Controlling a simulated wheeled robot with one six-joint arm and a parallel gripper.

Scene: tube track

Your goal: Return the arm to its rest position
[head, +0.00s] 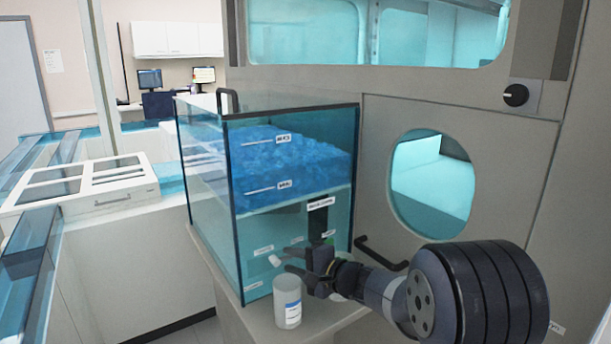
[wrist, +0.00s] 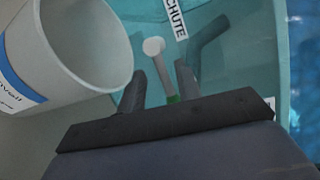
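My gripper (head: 284,260) is at the front of the clear blue-tinted box, above and beside a white cup. In the wrist view its two dark fingers (wrist: 158,82) stand apart. A pale rod with a round white end (wrist: 153,46) and a green part near its base shows between the fingers, with no clear grip on it. A small white piece (head: 275,261) shows by the fingertips in the head view. The arm reaches in from the lower right, not folded.
The white cup (head: 287,302) with a blue label stands on the ledge below my gripper; it also shows close at left in the wrist view (wrist: 80,45). A dark handle (head: 380,254) is on the wall behind my arm.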

